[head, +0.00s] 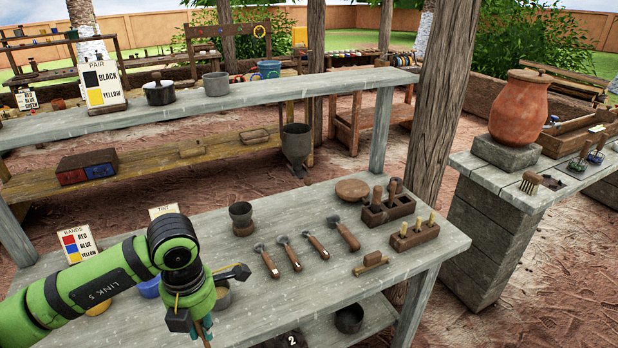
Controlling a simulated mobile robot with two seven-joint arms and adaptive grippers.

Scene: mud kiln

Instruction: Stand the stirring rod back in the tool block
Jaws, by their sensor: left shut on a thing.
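My left gripper (200,322) is low at the front left of the near grey table, pointing down. Two wooden blocks stand at the table's right end. The darker one (376,216) holds upright brown handles. The other (427,235) holds light, thin upright sticks. I cannot tell which is the tool block. Both are well to the right of my left gripper. My right gripper is not in view.
Several wooden-handled tools (290,257) lie mid-table between my left gripper and the blocks. A dark cup (241,213), a round wooden disc (352,190) and a small wooden brush-like piece (371,263) are also there. A blue bowl (149,288) is behind my left arm.

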